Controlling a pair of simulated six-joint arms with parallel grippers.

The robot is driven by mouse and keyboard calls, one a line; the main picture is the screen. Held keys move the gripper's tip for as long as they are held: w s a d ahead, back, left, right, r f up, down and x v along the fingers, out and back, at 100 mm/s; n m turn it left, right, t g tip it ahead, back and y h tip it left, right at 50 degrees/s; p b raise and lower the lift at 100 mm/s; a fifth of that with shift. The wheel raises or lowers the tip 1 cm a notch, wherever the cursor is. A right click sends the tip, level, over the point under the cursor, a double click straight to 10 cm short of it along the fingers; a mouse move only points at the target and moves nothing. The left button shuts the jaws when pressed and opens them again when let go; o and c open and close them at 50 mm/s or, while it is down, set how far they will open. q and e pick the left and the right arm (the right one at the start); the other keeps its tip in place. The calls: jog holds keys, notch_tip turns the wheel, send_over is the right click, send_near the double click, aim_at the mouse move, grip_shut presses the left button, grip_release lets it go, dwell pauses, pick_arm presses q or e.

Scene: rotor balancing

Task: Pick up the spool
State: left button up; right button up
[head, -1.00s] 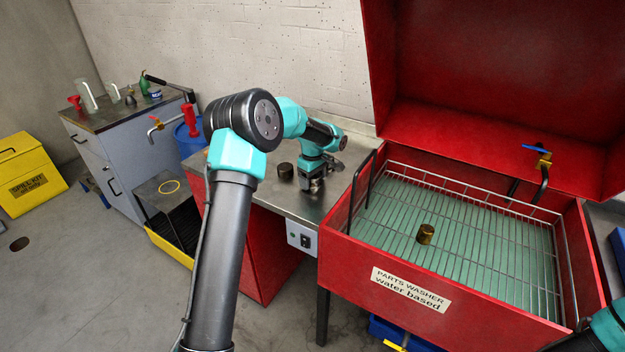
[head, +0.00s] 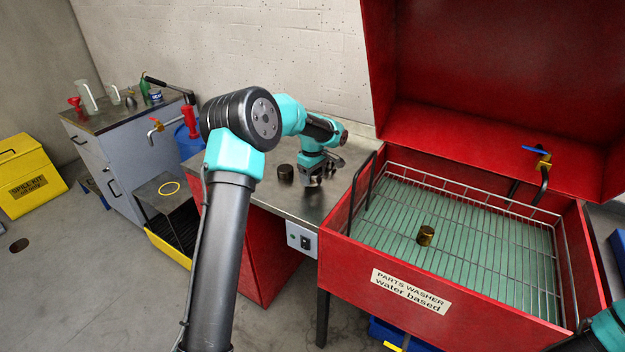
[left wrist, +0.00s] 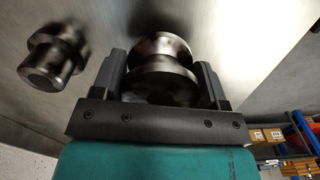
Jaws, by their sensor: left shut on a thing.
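My left gripper (head: 314,180) is over the steel bench top, left of the red washer. In the left wrist view the gripper (left wrist: 160,78) is shut on the spool (left wrist: 165,62), a dark metal piece with two wide rims and a narrower waist. One finger lies on each side of it. In the head view the spool is mostly hidden by the gripper, and I cannot tell its height over the bench. My right gripper is outside both views.
A dark stepped metal part (head: 285,173) stands on the bench (head: 300,205) just left of the gripper; it also shows in the left wrist view (left wrist: 52,60). A brass cylinder (head: 425,236) stands in the wire basket (head: 480,265) of the washer.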

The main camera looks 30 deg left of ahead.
pick_arm(q)
jog(key=shift+r, duration=0.55)
jog(key=shift+s+r, duration=0.1)
jog(key=shift+r, duration=0.1)
jog(key=s+d, duration=0.2)
jog(key=s, duration=0.2)
jog(key=s+d+r, duration=0.1)
jog(key=s+d, duration=0.2)
jog(key=s, duration=0.2)
jog(key=s+d, duration=0.3)
jog(key=s, duration=0.1)
jog(key=shift+s+d+r, duration=0.15)
jog(key=shift+s+r, duration=0.05)
